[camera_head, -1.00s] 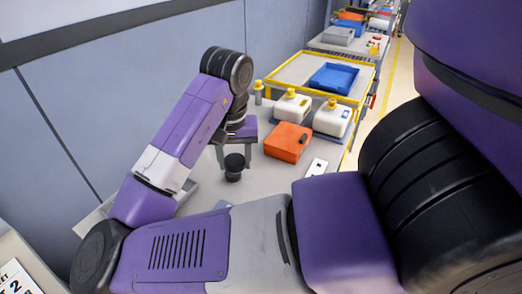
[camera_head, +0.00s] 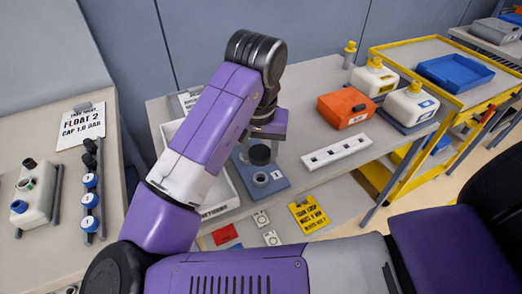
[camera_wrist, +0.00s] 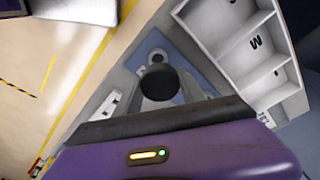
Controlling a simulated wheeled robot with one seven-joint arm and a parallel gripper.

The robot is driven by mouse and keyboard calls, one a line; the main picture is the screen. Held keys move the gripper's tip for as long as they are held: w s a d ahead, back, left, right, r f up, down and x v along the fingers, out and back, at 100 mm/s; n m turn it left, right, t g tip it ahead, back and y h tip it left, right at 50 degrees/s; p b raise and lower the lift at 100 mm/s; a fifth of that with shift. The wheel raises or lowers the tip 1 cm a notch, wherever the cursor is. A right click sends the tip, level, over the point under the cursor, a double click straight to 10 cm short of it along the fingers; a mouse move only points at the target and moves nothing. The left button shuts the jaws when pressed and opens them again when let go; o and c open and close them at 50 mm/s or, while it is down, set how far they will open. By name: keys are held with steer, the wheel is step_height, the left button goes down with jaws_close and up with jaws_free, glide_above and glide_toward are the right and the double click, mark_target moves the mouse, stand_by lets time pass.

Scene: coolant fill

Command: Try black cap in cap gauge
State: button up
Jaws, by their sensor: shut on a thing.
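My gripper (camera_head: 261,147) is shut on a black cap (camera_head: 260,156), which hangs below the fingers. The cap gauge is a blue plate (camera_head: 278,188) marked 1, with a grey ring (camera_head: 261,179) on it. The cap appears over the plate, just behind the ring in the head view; the gap between them is hard to judge. In the wrist view, the black cap (camera_wrist: 158,82) is between the fingers, with the blue plate (camera_wrist: 187,62) beyond it. The cap hides part of the gauge there.
A white compartment tray (camera_head: 226,190) stands left of the gauge, partly behind my arm. A white strip with holes (camera_head: 336,151), an orange box (camera_head: 346,109) and white jugs (camera_head: 412,104) are to the right. The left bench holds black and blue caps (camera_head: 90,181) on a rack.

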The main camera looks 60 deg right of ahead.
steer(key=shift+s+r, duration=0.1)
steer(key=shift+s, duration=0.05)
steer(key=shift+f+b, duration=1.75)
steer(key=shift+f, duration=1)
steer(key=shift+f, duration=0.5)
steer(key=o, duration=1.4)
steer(key=shift+s+a+r+p, duration=0.15)
steer(key=shift+r+p, duration=0.1)
steer(key=shift+r, duration=1.05)
steer(key=shift+w+a+r+p, duration=0.1)
steer(key=shift+r+p, duration=0.2)
steer(key=shift+r, duration=1)
steer(key=shift+s+a+r+p, duration=0.15)
steer(key=shift+r+p, duration=0.1)
steer(key=shift+r, duration=1.05)
steer(key=shift+w, duration=0.1)
